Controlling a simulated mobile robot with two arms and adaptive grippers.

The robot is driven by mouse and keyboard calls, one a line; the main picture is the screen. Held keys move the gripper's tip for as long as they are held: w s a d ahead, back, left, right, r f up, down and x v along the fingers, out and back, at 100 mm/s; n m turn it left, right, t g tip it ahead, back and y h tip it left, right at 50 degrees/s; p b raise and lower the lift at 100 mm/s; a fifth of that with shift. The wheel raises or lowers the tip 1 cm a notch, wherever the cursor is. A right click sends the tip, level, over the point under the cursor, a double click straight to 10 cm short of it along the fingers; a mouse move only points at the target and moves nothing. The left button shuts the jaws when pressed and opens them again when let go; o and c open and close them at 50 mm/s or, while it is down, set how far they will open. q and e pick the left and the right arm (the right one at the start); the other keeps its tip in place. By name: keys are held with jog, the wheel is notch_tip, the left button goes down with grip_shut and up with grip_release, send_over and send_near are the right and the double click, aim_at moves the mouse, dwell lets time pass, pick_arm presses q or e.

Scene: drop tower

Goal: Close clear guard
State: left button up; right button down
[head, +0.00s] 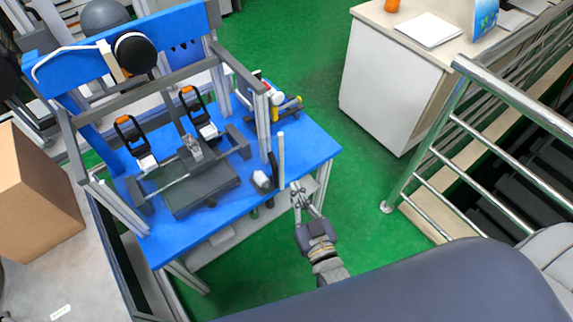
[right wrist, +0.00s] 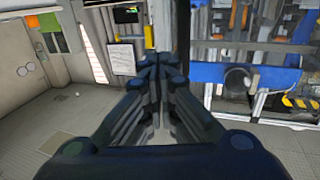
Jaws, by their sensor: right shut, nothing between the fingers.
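The drop tower stands on a blue table (head: 312,150) in the head view. A grey bar frame (head: 140,82) surrounds its front, and the clear guard's panel is too transparent to make out, so I cannot tell how far it is open. A short light upright bar (head: 281,160) stands at the table's right edge. My right gripper (head: 298,190) is shut and empty just off that edge, near the bar; I cannot tell whether they touch. Its closed fingers (right wrist: 160,65) also show in the right wrist view. My left gripper is not in view.
Two orange-and-black clamps (head: 188,92) and a dark base plate (head: 205,192) sit inside the frame. A cardboard box (head: 35,195) is at left. A white cabinet (head: 385,85) and metal railing (head: 480,75) stand at right. Green floor between table and railing is clear.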

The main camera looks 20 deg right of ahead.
aim_at(283, 160)
jog(key=w+p, duration=0.1)
jog(key=w, duration=0.7)
jog(key=shift+w+a, duration=0.15)
jog(key=shift+w, duration=0.05)
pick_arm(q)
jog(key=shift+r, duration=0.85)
